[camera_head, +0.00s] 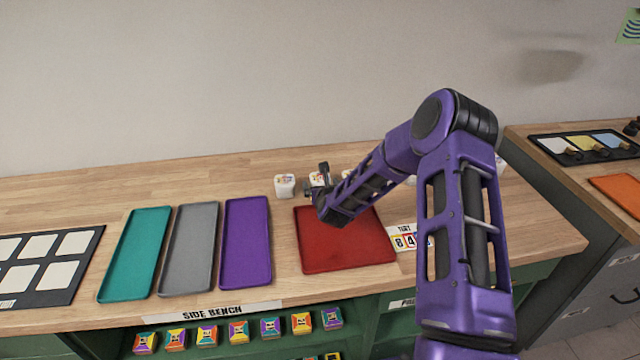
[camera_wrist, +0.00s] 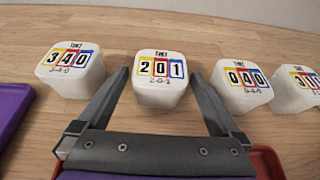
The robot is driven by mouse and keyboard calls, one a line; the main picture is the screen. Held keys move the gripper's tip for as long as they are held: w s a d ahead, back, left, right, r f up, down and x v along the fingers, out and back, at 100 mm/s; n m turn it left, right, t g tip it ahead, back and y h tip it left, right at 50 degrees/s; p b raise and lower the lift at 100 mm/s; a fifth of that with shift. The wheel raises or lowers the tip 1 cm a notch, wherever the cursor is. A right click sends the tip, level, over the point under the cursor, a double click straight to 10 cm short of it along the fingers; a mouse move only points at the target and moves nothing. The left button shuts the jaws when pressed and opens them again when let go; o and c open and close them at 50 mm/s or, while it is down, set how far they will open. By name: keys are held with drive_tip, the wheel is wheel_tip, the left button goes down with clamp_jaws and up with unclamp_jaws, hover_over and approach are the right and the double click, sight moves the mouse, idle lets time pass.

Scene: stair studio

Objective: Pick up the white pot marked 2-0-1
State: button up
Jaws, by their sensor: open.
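The white pot marked 2-0-1 (camera_wrist: 160,92) stands upright on the wooden bench in the wrist view, ahead of my gripper and centred between its fingers. My gripper (camera_wrist: 160,85) is open and empty, with a finger on each side of the near part of the pot's line and a gap to it. In the head view the pot (camera_head: 318,179) shows behind the red tray, partly hidden by my gripper (camera_head: 323,172).
White pots marked 3-4-0 (camera_wrist: 72,68) and 0-4-0 (camera_wrist: 240,86) stand close on either side, with another farther right (camera_wrist: 297,88). A red tray (camera_head: 350,258) lies below my arm. Purple (camera_head: 246,245), grey and teal trays lie to its left.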

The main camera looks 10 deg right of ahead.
drive_tip(key=shift+w+f, duration=0.25)
drive_tip(key=shift+w, duration=0.45)
drive_tip(key=shift+c, duration=0.2)
